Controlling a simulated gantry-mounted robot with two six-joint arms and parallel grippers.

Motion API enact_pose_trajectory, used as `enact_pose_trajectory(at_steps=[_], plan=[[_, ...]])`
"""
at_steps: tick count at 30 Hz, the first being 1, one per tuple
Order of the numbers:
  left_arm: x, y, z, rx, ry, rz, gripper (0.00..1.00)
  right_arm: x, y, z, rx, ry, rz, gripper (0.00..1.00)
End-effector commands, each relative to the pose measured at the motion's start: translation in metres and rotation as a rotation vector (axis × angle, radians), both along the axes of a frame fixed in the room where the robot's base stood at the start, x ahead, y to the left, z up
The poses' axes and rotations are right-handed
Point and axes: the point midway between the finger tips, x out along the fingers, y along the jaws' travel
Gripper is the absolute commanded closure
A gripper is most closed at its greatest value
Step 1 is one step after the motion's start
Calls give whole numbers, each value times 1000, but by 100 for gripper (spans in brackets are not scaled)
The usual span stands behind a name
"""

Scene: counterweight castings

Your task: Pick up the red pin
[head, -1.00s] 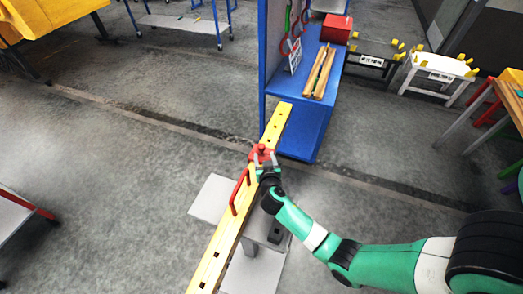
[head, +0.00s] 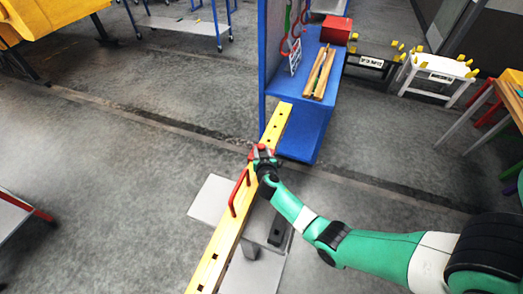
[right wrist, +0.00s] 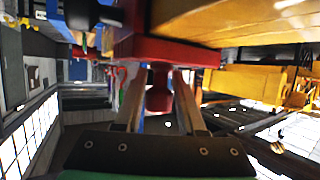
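The red pin (right wrist: 159,92) shows in the right wrist view as a short red knob under a wider red block. In the head view, the red part (head: 262,148) sits on a long yellow beam (head: 235,228), partly covered by my right gripper. My right gripper (head: 263,153) reaches it from the near right side. In the right wrist view its two fingers (right wrist: 159,85) stand apart, one on each side of the knob. They look very close to it, and I cannot make out firm contact. My left gripper is not in view.
A red handle (head: 239,192) stands on the beam nearer me. The beam rests over a grey stand (head: 248,272). A blue rack (head: 310,130) with wooden bars is beyond its far end. A white table (head: 438,78) is at the back right. The floor at left is mostly clear.

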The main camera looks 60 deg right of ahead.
Motion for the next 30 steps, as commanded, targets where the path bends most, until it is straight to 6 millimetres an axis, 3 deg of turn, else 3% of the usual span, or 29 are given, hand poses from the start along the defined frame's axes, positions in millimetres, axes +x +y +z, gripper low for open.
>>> enact_pose_trajectory(at_steps=[1, 6, 17, 30], plan=[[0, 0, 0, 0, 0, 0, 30, 0, 0, 0, 0, 0, 0, 74], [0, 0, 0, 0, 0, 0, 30, 0, 0, 0, 0, 0, 0, 100], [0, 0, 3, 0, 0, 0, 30, 0, 0, 5, 0, -1, 0, 100], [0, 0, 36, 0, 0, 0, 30, 0, 0, 91, 0, -3, -1, 100]])
